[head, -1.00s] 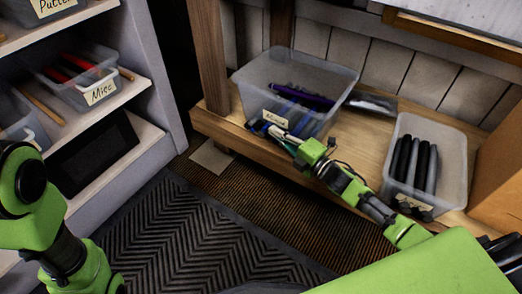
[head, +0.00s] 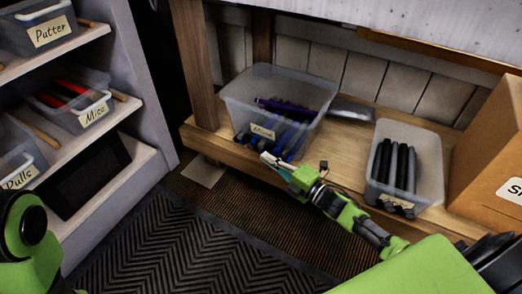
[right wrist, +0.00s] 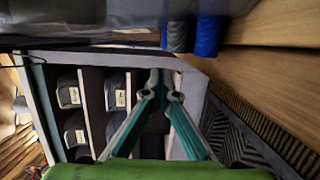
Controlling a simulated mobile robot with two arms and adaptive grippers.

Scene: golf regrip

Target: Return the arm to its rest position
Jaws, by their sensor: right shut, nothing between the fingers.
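My right arm reaches in from the lower right in the head view. Its gripper (head: 270,160) is shut and empty, just in front of the left clear bin on the low wooden shelf. In the right wrist view its teal fingers (right wrist: 163,86) come together with nothing between them. The left bin (head: 232,104) holds purple, blue and dark grips, and its label is too small to read surely. My left arm shows only as a green and black link at the lower left of the head view; its gripper is out of view.
A second clear bin (head: 436,176) with several black and grey grips stands right on the wooden shelf (head: 345,150). A cardboard box (head: 492,165) is at the right. Grey shelving (head: 140,60) with labelled bins stands left. A dark mat (head: 190,250) covers the floor.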

